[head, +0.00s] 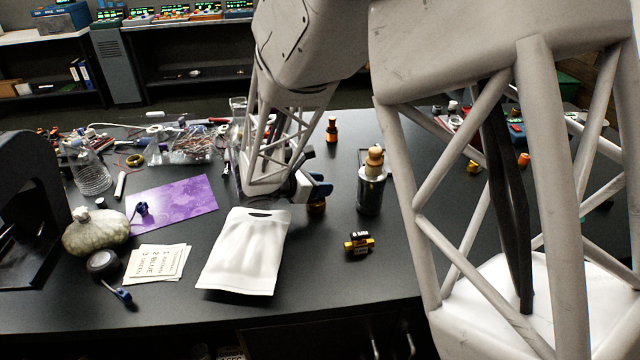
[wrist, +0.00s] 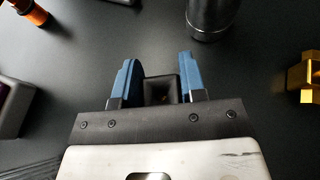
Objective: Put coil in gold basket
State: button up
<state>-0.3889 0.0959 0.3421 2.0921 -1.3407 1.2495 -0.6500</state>
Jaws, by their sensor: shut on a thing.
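My gripper (head: 317,188) is over the dark table, right of the white pouch. In the wrist view its blue fingers (wrist: 158,80) are shut on a dark, square-ended hollow piece (wrist: 160,89). An orange-gold part (head: 316,208) shows under the fingers in the head view. This piece may be the coil, but most of it is hidden. A gold and black piece (head: 358,245) marked "8 MM" lies on the table to the right of the gripper. It shows gold at the right edge of the wrist view (wrist: 304,78). I cannot tell which thing is the gold basket.
A dark bottle with a tan top (head: 371,180) stands right of my gripper. An orange and black piece (head: 332,130) stands behind. The white pouch (head: 243,252), cards (head: 157,264) and a purple sheet (head: 172,207) lie left. Table around the "8 MM" piece is clear.

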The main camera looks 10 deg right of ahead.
jog(key=shift+f, duration=0.45)
jog(key=o, duration=1)
jog(key=shift+r, duration=0.45)
jog(key=shift+s+a+r, duration=0.1)
jog(key=shift+a+r, duration=0.1)
jog(key=v, duration=1.1)
jog(key=shift+a+r, duration=0.25)
